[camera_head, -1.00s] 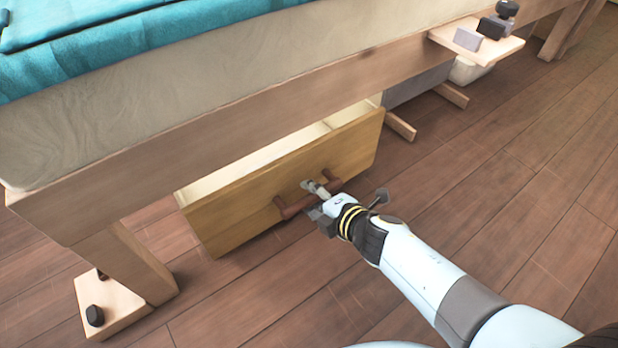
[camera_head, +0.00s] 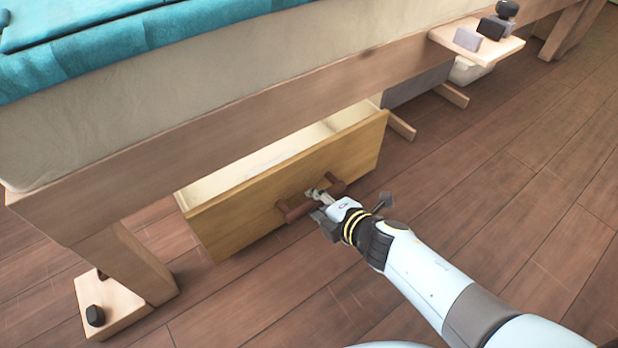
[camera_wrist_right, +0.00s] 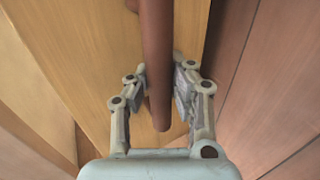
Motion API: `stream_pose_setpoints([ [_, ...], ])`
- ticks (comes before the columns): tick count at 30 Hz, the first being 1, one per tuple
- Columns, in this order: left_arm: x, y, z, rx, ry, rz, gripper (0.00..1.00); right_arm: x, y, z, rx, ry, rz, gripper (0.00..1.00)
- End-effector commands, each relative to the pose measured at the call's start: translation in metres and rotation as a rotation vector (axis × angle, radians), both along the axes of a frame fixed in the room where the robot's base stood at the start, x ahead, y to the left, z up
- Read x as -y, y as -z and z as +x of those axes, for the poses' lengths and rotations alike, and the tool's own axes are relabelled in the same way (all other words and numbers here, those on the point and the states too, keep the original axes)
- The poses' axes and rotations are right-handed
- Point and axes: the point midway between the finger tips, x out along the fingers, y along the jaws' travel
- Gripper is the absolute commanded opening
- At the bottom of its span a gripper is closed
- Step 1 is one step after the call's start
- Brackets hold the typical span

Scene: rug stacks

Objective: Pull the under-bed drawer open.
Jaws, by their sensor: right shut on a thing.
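The under-bed drawer (camera_head: 240,215) has a wooden front and stands partly out from under the bed frame, its pale inside showing behind the front. Its reddish-brown bar handle (camera_head: 295,210) is on the front. My right gripper (camera_head: 318,198) is shut on the handle, with the arm coming in from the lower right. In the right wrist view the handle (camera_wrist_right: 157,50) runs between the two fingers, with the drawer front (camera_wrist_right: 100,50) behind it. Something pale lies inside the drawer, too little of it showing to name. My left gripper is not in view.
The bed frame rail (camera_head: 250,120) runs above the drawer, with a leg (camera_head: 130,265) at the lower left. A small shelf (camera_head: 480,45) with dark items sticks out at the upper right. The plank floor (camera_head: 480,210) in front of the drawer is clear.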

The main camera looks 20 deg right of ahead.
Motion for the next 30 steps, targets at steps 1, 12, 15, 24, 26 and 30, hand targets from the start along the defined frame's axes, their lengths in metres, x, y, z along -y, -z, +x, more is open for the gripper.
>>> stream_pose_setpoints([
  [1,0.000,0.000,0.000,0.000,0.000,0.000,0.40,0.003,0.001,-0.007,-0.004,0.000,-0.001,0.00],
  [12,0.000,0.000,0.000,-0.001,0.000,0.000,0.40,0.015,0.001,-0.042,-0.003,0.000,-0.002,0.00],
  [15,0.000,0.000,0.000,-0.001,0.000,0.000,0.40,0.019,0.001,-0.051,-0.005,0.000,-0.002,0.00],
  [24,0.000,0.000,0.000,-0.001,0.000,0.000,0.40,0.029,0.001,-0.079,-0.004,0.000,-0.001,0.00],
  [26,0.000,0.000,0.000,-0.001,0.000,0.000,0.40,0.031,0.002,-0.085,-0.004,0.000,-0.003,0.00],
  [30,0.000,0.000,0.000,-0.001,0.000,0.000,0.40,0.035,0.002,-0.097,-0.005,0.000,-0.002,0.00],
])
